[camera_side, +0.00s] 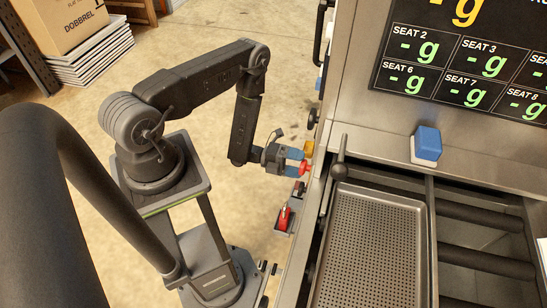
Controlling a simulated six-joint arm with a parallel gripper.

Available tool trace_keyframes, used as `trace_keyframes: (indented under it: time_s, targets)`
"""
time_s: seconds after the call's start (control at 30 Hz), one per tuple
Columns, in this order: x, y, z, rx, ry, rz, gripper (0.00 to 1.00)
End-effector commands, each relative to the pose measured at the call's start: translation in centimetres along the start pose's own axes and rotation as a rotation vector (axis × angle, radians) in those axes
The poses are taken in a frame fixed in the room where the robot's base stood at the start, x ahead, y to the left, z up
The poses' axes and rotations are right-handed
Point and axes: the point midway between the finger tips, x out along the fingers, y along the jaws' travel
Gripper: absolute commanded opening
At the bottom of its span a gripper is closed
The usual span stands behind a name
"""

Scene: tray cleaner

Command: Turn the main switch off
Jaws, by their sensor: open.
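A red switch handle (284,217) sits on a grey plate on the left side of the machine, below my gripper in the picture; it looks like the main switch. My gripper (297,162) has blue fingers and is open beside the machine's left side, above and apart from the red handle. A red round knob (305,168) is right at the fingertips. I cannot tell whether the fingers touch it. A yellow part (308,147) is just above it.
A perforated metal tray (372,250) lies on the machine, with dark rollers (480,230) to its right. A black ball-topped lever (340,171) stands at the tray's upper left corner. A blue block (427,143) and a display (470,60) are behind. Boxes (62,22) are far left.

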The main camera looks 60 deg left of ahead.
Motion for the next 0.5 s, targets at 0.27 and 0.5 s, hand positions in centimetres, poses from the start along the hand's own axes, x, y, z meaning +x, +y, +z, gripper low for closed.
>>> trace_keyframes:
  time_s: [0.27, 0.5]
  targets:
    - [-5.1, 0.0, 0.1, -0.002, -0.009, 0.000, 0.79]
    - [-9.0, 0.0, 0.1, 0.000, -0.008, -0.001, 0.79]
